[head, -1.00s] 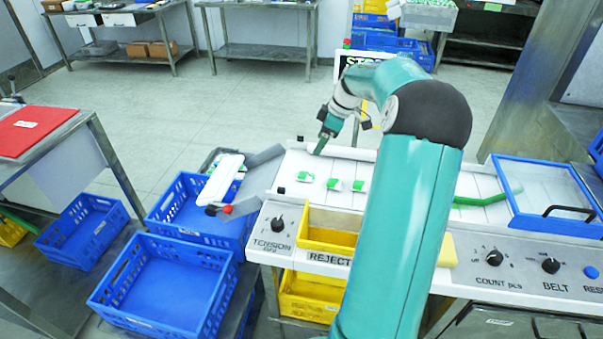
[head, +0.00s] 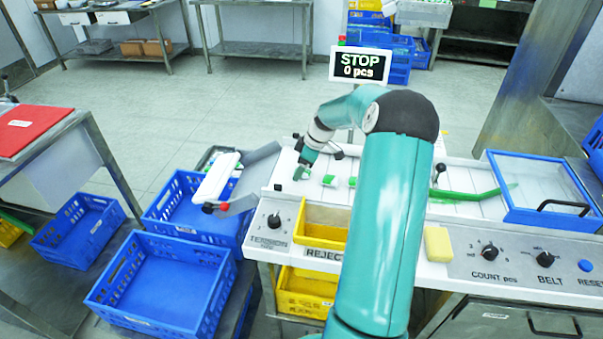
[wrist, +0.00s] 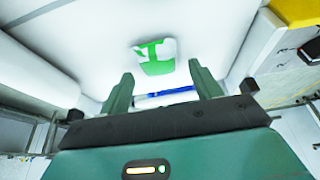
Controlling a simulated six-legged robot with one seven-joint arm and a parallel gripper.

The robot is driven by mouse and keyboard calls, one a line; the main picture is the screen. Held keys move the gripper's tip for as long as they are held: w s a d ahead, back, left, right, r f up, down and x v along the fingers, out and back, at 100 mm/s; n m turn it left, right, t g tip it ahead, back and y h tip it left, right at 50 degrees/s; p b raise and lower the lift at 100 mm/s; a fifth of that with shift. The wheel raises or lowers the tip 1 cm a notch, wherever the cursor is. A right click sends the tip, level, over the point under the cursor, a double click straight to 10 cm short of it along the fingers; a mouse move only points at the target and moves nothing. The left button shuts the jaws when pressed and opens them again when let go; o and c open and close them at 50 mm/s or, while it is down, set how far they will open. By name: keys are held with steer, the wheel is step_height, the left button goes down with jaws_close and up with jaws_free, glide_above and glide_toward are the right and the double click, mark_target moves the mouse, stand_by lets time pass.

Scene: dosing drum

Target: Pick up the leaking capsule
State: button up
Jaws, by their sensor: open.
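Several small white-and-green capsules lie in a row on the white belt: one (head: 303,173) by my gripper, one (head: 329,181) in the middle and one (head: 352,182) by my arm. I cannot tell from their look which one leaks. My gripper (head: 299,171) is low over the left end of the row. In the wrist view my gripper (wrist: 160,70) is open, with its two green fingers apart. One capsule (wrist: 155,57) lies just beyond the fingertips, roughly centred between them. A white-and-blue strip (wrist: 166,97) shows between the fingers; I cannot tell what it is.
A yellow REJECT bin (head: 318,223) is set in the panel's front. A yellow block (head: 438,244) lies on the panel. A blue-framed clear cover (head: 545,190) is at the right. Blue crates (head: 165,282) stand lower left. A STOP, 0 pcs display (head: 361,66) stands behind.

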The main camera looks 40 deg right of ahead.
steer(key=shift+f, duration=0.2)
steer(key=shift+c, duration=0.2)
steer(key=c, duration=1)
steer(key=shift+r, duration=0.2)
